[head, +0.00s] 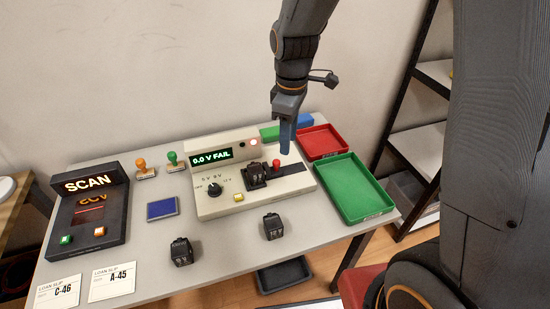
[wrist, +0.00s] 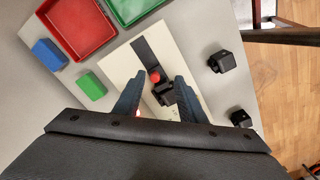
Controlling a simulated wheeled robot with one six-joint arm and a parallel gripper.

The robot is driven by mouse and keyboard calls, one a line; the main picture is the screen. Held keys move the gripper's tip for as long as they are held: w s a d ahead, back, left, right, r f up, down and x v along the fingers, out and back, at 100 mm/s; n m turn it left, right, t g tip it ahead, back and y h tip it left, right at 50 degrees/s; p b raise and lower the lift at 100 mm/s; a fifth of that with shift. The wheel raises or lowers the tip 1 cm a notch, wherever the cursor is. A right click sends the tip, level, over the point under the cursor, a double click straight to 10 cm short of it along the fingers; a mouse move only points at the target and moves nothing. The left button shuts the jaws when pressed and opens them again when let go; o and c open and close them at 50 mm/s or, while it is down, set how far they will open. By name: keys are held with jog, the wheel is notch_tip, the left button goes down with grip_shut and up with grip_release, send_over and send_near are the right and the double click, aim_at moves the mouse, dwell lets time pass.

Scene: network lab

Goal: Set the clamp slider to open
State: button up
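The clamp slider has a red knob (head: 276,164) on a black track (head: 295,169) at the right part of the beige tester (head: 213,205). The knob sits at the track's left end, against or very close to a black power adapter (head: 254,177) on the tester. My gripper (head: 287,151) hangs above and slightly right of the knob in the head view. In the wrist view my gripper (wrist: 159,77) is open, its two fingers apart, with the red knob (wrist: 154,76) showing between them. Nothing is held. Whether the knob touches the adapter is unclear.
The tester display (head: 211,156) reads "0.0 V FAIL" beside a lit red lamp (head: 253,142). Red (head: 320,143) and green (head: 350,190) trays stand to the right. Loose adapters (head: 181,251) (head: 273,226) lie in front. The scanner (head: 88,210) is at left.

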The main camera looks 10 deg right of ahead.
aim_at(276, 161)
jog(key=w+a+f+n, duration=0.1)
jog(key=w+a+n, duration=0.1)
jog(key=n, duration=0.1)
jog(key=shift+w+a+f, duration=0.2)
jog(key=shift+a+f, duration=0.15)
jog(key=shift+a, duration=0.05)
jog(key=shift+f+p, duration=0.75)
jog(key=shift+f, duration=3.05)
grip_shut()
